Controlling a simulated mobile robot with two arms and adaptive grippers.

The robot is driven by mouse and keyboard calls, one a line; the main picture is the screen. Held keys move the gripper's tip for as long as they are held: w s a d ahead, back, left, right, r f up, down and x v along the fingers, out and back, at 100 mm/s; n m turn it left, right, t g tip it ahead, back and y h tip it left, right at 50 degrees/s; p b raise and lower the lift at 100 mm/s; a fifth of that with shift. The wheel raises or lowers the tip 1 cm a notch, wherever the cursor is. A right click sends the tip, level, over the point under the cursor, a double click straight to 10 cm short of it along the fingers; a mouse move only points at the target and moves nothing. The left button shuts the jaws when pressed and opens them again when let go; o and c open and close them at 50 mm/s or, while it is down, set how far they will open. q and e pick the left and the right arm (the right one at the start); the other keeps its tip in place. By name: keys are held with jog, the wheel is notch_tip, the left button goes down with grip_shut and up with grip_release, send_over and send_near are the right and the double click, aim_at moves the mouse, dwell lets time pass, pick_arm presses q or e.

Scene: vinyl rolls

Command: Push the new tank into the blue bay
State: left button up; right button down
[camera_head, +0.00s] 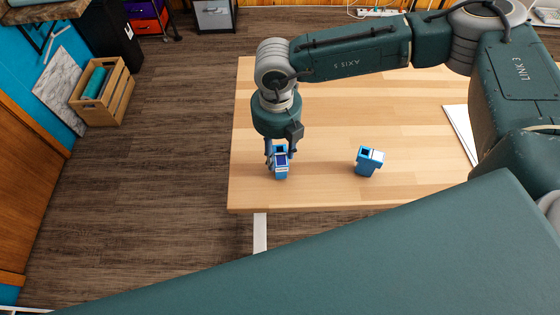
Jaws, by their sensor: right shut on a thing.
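My right gripper (281,150) reaches down over the left part of the wooden table and is shut on a small blue tank (281,171) with a dark panel and white edges. The fingers cover part of its sides. I cannot tell whether it touches the table. A second small blue and white tank-like item (368,161) stands on the table to the right, apart from the gripper, with a dark patch on its top. I cannot make out a blue bay, nor which of the two is the new tank. My left gripper is not in view.
The wooden table (325,195) has clear room between and around the two blue items. A white flat item (461,128) lies at its right. A wooden crate (105,100) with a green roll stands on the floor at the left. My own large green body part covers the bottom.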

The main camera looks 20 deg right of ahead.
jog(key=shift+r, duration=0.15)
jog(key=shift+r+p, duration=1.3)
jog(key=shift+r, duration=2.05)
jog(key=n, duration=0.3)
jog(key=s+n+b, duration=0.1)
jog(key=n, duration=0.1)
jog(key=shift+s+d, duration=0.1)
jog(key=shift+d, duration=0.15)
jog(key=n, duration=0.2)
jog(key=s+n+b, duration=0.1)
jog(key=n, duration=0.1)
jog(key=shift+d+r, duration=0.15)
jog(key=shift+d, duration=0.15)
jog(key=s+d+n+b, duration=0.2)
jog(key=s+n, duration=0.1)
jog(key=n, duration=1.1)
jog(key=s+d+r+n+b, duration=0.1)
jog(key=s+d+n+b, duration=0.1)
jog(key=n, duration=1.3)
jog(key=shift+s+d+r+b, duration=0.2)
jog(key=shift+s+d+b, duration=0.15)
jog(key=shift+s+d, duration=0.3)
